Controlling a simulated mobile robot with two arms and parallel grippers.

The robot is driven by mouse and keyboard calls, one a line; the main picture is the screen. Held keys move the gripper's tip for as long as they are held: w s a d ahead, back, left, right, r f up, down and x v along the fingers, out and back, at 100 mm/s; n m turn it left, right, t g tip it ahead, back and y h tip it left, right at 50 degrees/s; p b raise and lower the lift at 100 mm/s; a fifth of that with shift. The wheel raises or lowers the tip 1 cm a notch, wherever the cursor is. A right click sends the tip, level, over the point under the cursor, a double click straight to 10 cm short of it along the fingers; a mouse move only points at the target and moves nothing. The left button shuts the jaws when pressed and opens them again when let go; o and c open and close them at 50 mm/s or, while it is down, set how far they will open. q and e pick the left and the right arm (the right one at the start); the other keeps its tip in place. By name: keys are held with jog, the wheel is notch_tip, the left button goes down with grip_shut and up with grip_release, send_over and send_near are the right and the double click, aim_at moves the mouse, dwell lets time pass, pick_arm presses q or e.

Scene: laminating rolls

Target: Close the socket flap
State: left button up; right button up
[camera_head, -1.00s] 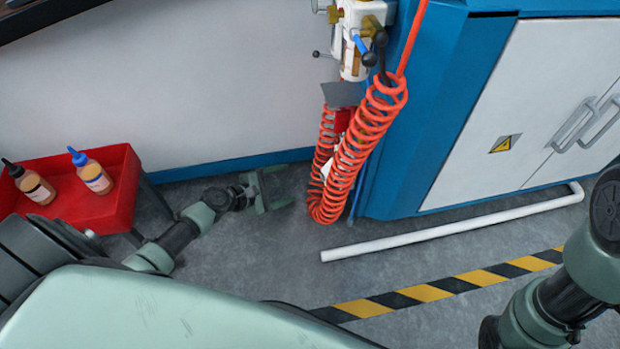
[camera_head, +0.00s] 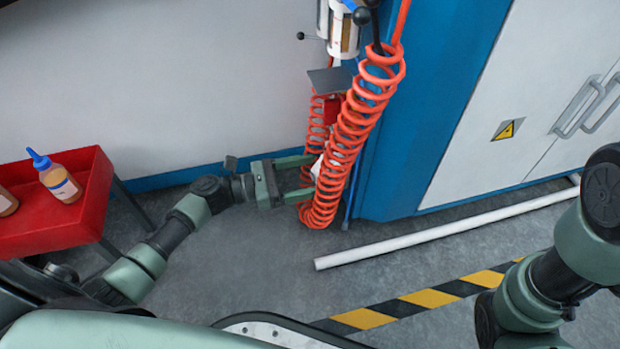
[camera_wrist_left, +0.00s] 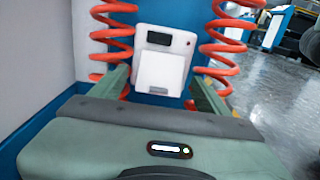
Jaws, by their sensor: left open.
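The white socket box (camera_wrist_left: 178,41) is in the left wrist view, on a blue panel, with a dark window at its top. Its white flap (camera_wrist_left: 160,73) covers the lower half and seems to stand out from the box; I cannot tell its exact angle. My left gripper (camera_head: 308,177) is open and empty, its fingers pointing at the box. In the left wrist view its fingers (camera_wrist_left: 162,84) lie to either side of the flap, with no clear contact. In the head view the orange coil mostly hides the socket. My right arm is at the right edge; its gripper is out of view.
The orange coiled hose (camera_head: 356,130) hangs beside the left fingers. A grey plate (camera_head: 330,81) juts out above. A blue and white cabinet (camera_head: 470,150) stands right. A white pipe (camera_head: 420,232) lies on the floor. A red tray (camera_head: 80,218) with bottles is at left.

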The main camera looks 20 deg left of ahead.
pick_arm(q)
jog(key=shift+w+d, duration=0.1)
jog(key=shift+d, duration=0.05)
jog(key=c, duration=1.4)
jog(key=shift+w+d+f+t+h+b, duration=0.15)
jog(key=shift+f+t+h+b, duration=0.2)
jog(key=shift+b, duration=0.35)
jog(key=shift+d+f+h, duration=0.1)
jog(key=shift+h, duration=0.15)
jog(key=shift+w+d+t+h, duration=0.1)
jog(key=shift+t+h, duration=0.35)
jog(key=shift+h, duration=0.05)
jog(key=o, duration=1.4)
